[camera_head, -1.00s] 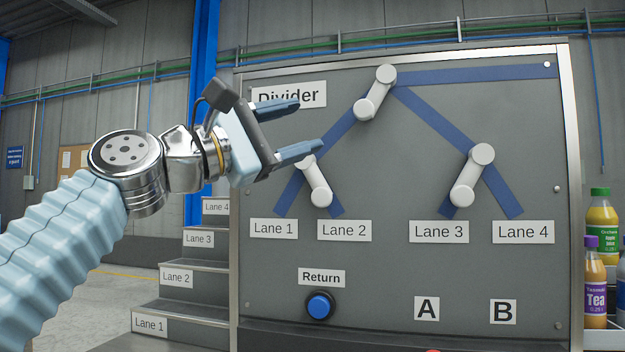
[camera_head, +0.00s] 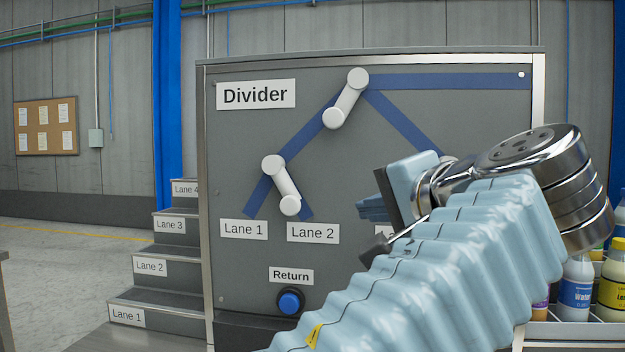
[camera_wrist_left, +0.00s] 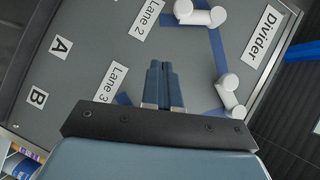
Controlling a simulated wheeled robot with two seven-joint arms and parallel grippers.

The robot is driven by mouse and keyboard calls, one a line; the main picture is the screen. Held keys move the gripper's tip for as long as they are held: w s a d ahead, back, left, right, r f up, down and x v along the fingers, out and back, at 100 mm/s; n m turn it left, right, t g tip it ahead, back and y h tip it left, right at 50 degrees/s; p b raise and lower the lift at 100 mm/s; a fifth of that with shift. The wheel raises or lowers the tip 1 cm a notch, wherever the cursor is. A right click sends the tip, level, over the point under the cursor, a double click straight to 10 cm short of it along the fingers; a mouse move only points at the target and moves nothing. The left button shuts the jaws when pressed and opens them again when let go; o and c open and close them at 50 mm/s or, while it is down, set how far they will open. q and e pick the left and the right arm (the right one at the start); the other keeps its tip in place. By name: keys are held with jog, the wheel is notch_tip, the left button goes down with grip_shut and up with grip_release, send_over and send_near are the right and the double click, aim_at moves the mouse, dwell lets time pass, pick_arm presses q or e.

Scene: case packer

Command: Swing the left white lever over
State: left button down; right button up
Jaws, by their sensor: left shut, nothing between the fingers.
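The left white lever (camera_head: 281,185) is on the grey Divider panel, its upper end at the blue strips' fork and its lower end tilted right, toward the Lane 2 label (camera_head: 313,232). It also shows at the top of the left wrist view (camera_wrist_left: 200,14). My left gripper (camera_head: 371,208) is shut and empty, to the right of this lever and apart from it. In the left wrist view its fingers (camera_wrist_left: 163,84) are together, pointing at the panel between the Lane 2 and Lane 3 labels. My right gripper is out of view.
The top white lever (camera_head: 346,98) leans down-left above. My left arm hides the right lever and much of the panel's right side. A blue Return button (camera_head: 289,302) is below. Labelled steps (camera_head: 150,265) stand left; bottles (camera_head: 575,287) stand right.

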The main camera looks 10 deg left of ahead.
pick_arm(q)
jog(key=s+r, duration=0.1)
send_near(282, 184)
jog(key=w+d+f, duration=0.2)
jog(key=w+f, duration=0.1)
jog(key=f, duration=0.1)
jog(key=shift+w+a+f+y, duration=0.3)
jog(key=shift+a+y, duration=0.1)
jog(key=shift+a, duration=0.2)
jog(key=shift+f+b, duration=0.1)
jog(key=shift+b, duration=0.3)
jog(key=shift+a+f+m+y+b, duration=0.2)
jog(key=shift+f+m+y+b, duration=0.15)
jog(key=shift+b, duration=0.2)
jog(key=shift+t, duration=0.3)
